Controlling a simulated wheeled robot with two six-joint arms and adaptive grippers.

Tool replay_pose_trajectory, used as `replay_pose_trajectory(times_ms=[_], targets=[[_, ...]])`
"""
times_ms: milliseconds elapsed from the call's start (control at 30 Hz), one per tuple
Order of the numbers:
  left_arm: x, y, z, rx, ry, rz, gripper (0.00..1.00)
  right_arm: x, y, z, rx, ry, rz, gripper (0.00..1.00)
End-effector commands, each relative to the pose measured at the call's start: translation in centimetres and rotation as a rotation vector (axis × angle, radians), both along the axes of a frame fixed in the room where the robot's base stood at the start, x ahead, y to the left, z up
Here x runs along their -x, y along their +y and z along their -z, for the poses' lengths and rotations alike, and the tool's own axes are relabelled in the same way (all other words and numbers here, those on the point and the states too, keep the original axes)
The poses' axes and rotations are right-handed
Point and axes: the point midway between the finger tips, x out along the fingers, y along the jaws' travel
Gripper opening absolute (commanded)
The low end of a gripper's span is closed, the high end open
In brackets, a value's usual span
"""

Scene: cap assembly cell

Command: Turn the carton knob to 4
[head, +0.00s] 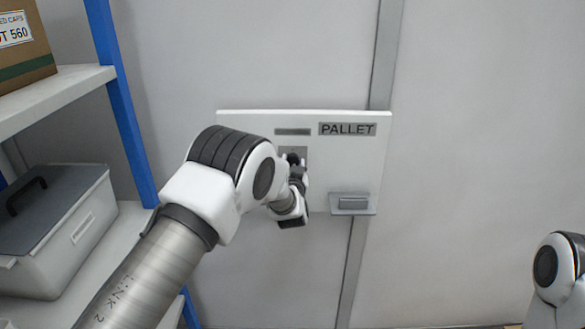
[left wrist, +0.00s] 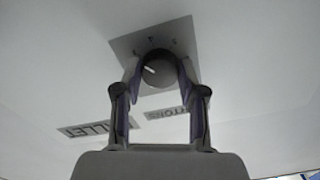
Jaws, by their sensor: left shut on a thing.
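The carton knob (left wrist: 158,74) is round and dark, with a white pointer line, on a grey square plate (left wrist: 125,44) with small marks around it. In the left wrist view the pointer lies toward the upper left; I cannot read the marks. My left gripper (left wrist: 158,80) is shut on the knob, one finger at each side. In the head view my left gripper (head: 296,165) is at the plate on the white panel (head: 340,170), and its hand hides the knob. My right gripper is out of view.
A PALLET sign (head: 347,129) and a grey handle-like fitting (head: 352,204) are on the panel's right side. A shelf (head: 60,88) with a blue post (head: 128,120) stands left, holding a carton (head: 25,65) and a lidded grey box (head: 60,245). The wall right of the panel is bare.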

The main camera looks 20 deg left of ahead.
Motion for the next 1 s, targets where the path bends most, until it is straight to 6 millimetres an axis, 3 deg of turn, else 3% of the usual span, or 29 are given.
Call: replay_pose_trajectory(times_ms=[400, 700, 1000], targets=[[0.0, -0.1, 0.2, -0.327, 0.091, 0.0, 0.06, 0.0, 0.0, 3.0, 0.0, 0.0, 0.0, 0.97], [0.0, -0.1, 0.2, -0.524, 0.15, 0.002, 0.06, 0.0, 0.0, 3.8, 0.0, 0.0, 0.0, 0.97], [0.0, -0.1, 0.1, -0.612, 0.176, 0.002, 0.06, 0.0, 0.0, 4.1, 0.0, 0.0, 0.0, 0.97]])
